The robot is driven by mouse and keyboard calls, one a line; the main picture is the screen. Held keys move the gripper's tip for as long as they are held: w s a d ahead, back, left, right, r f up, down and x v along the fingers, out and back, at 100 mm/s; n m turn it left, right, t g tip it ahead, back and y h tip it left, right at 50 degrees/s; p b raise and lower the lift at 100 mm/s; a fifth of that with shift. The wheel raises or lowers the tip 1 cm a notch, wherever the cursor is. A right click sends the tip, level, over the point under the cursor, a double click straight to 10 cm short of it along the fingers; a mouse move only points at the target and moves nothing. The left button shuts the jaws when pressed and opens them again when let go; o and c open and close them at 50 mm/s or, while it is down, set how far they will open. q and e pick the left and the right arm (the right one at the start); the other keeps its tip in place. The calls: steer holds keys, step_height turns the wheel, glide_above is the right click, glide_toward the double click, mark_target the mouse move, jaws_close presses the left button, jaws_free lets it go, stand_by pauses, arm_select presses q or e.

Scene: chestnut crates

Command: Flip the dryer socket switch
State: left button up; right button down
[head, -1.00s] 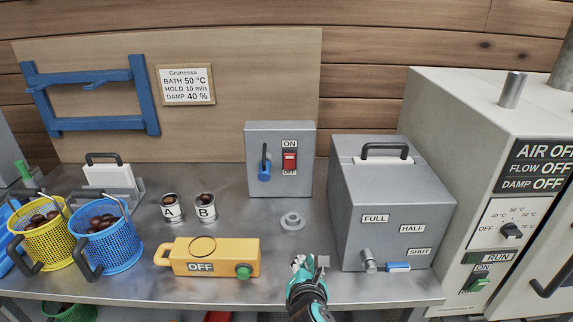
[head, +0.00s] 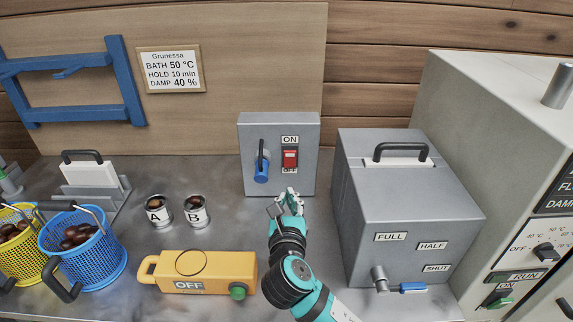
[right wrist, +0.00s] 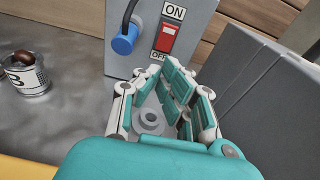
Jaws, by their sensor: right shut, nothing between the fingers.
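The grey switch box (head: 250,145) stands at the back of the bench against the board. Its red switch (head: 289,158) sits between an ON label above and an OFF label below; it also shows in the right wrist view (right wrist: 166,38). A blue plug (head: 261,171) with a dark cable is in the socket left of the switch. My right gripper (head: 286,203) is shut and empty, in front of and below the switch, apart from it as far as I can tell. In the right wrist view its fingers (right wrist: 160,92) point toward the box. My left gripper is out of view.
A grey lidded box (head: 400,205) stands close on the right, beside my right arm. A yellow OFF unit (head: 215,268) lies front left. Cups A (head: 157,211) and B (head: 196,212) stand behind it. A grey ring (right wrist: 150,122) lies on the bench beneath my right gripper.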

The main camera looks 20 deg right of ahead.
glide_toward(286, 160)
steer(key=f, duration=0.1)
steer(key=x, duration=0.5)
steer(key=shift+w+r, duration=0.1)
steer(key=shift+r, duration=0.1)
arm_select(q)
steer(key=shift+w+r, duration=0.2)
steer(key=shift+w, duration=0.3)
arm_select(e)
steer(key=shift+w+d+r, duration=0.15)
steer(key=shift+w+d, duration=0.15)
steer(key=shift+w, duration=0.45)
